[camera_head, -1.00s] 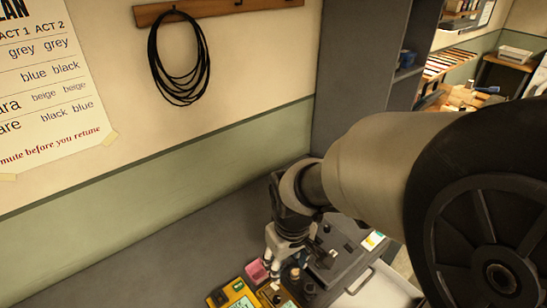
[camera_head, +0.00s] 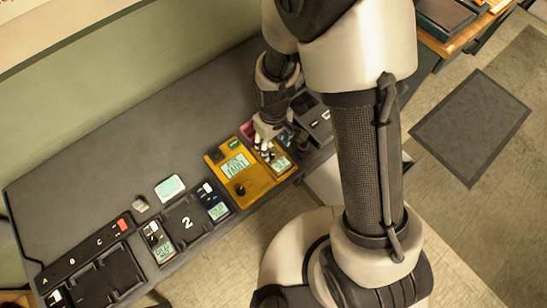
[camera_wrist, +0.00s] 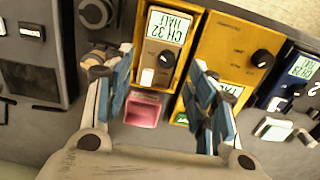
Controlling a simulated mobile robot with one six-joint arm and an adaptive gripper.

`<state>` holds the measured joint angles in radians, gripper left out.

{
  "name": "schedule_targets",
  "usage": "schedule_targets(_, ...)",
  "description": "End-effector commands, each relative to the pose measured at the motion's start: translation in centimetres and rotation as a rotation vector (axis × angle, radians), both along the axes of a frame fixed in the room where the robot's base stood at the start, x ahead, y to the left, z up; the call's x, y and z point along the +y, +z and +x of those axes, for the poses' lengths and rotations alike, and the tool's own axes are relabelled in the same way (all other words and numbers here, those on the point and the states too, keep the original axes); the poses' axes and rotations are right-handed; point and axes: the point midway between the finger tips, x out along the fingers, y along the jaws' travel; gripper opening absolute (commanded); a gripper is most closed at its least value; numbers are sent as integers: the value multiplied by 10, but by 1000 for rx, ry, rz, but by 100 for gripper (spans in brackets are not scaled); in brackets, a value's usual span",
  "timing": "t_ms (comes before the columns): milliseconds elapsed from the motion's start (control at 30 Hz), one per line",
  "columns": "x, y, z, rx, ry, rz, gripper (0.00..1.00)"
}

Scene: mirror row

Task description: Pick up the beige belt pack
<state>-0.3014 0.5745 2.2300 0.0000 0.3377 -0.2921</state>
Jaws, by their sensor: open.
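The beige belt pack (camera_wrist: 158,57) looks tan in the wrist view. It has a lit "CH 32 HALL" screen, a black knob and a white switch, and sits inside a yellow-rimmed slot. In the head view the pack (camera_head: 281,163) shows at the right end of the yellow unit, partly hidden by my gripper. My gripper (camera_wrist: 163,80) is open and empty. Its blue-padded fingers appear on either side of the pack's near end in the wrist view; I cannot tell their height above it. In the head view my gripper (camera_head: 268,146) is just behind the pack.
A yellow unit (camera_head: 240,178) with a screen and knob adjoins the slot. A pink tray (camera_wrist: 144,110) lies close by. A dark blue pack (camera_head: 216,204), a dark pack (camera_head: 158,242) and a "2" cradle (camera_head: 184,226) stand left. The back of the grey counter (camera_head: 110,150) is clear.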

Motion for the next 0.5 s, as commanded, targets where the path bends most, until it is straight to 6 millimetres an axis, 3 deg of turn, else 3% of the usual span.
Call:
schedule_targets(267, 0, -18, -1, 1, 0, -1, 52)
schedule_targets(500, -1, -54, -5, 1, 0, -1, 52)
